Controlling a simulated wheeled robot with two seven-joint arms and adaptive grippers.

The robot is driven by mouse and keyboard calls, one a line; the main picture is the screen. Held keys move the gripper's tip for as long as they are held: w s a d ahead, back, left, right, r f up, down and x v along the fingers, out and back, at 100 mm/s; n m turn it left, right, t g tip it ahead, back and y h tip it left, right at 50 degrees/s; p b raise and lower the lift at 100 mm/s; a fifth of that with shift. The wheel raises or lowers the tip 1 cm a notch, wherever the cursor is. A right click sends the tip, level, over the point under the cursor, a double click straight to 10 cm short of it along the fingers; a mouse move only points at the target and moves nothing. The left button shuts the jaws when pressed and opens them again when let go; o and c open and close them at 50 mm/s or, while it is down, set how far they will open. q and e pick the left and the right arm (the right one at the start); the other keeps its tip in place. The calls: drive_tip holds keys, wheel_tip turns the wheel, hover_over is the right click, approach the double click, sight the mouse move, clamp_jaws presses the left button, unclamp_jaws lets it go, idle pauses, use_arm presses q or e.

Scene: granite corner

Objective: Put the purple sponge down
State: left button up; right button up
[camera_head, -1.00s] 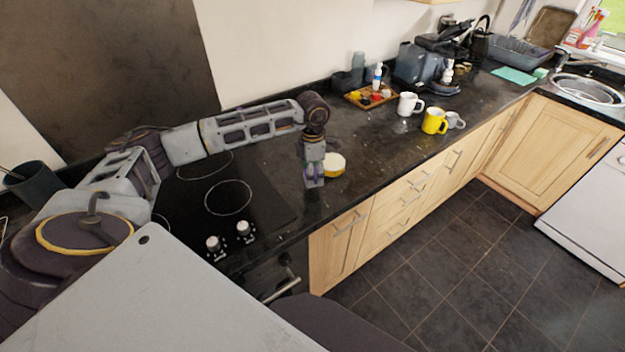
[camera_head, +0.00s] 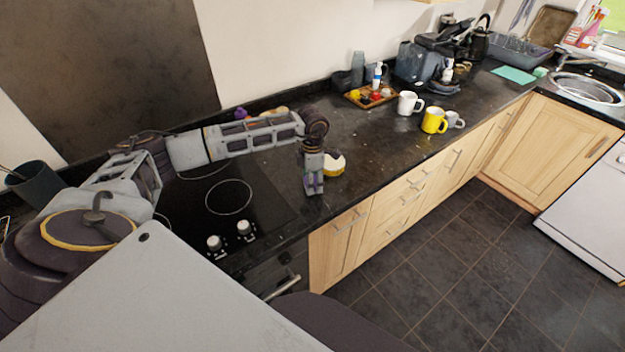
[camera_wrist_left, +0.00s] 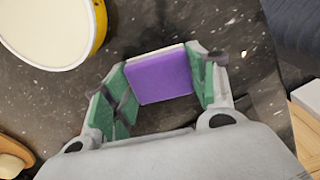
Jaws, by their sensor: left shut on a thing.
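The purple sponge (camera_wrist_left: 162,77) shows in the left wrist view between the green-padded fingers of my left gripper (camera_wrist_left: 160,88). In the head view my left gripper (camera_head: 314,185) points down over the dark worktop, near its front edge, and is shut on the sponge. Only a little purple shows there between the fingers. I cannot tell whether the sponge touches the worktop. My right gripper is in neither view.
A round yellow-and-white container (camera_head: 334,164) stands close beside the gripper; it also shows in the left wrist view (camera_wrist_left: 60,30). The black hob (camera_head: 245,190) lies to the left. Mugs (camera_head: 433,121) and a small tray (camera_head: 360,101) stand farther back. Worktop between is clear.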

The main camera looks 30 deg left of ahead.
use_arm(q)
drive_tip(key=shift+f, duration=0.2)
drive_tip(key=o, duration=1)
drive_tip(key=shift+c, duration=0.2)
drive_tip(key=shift+r, duration=0.25)
drive_tip(key=shift+w+r, duration=0.1)
drive_tip(key=shift+r, duration=0.3)
wheel_tip(320, 180, up, 11)
drive_tip(key=shift+r+b, duration=0.1)
drive_tip(key=shift+b, duration=0.95)
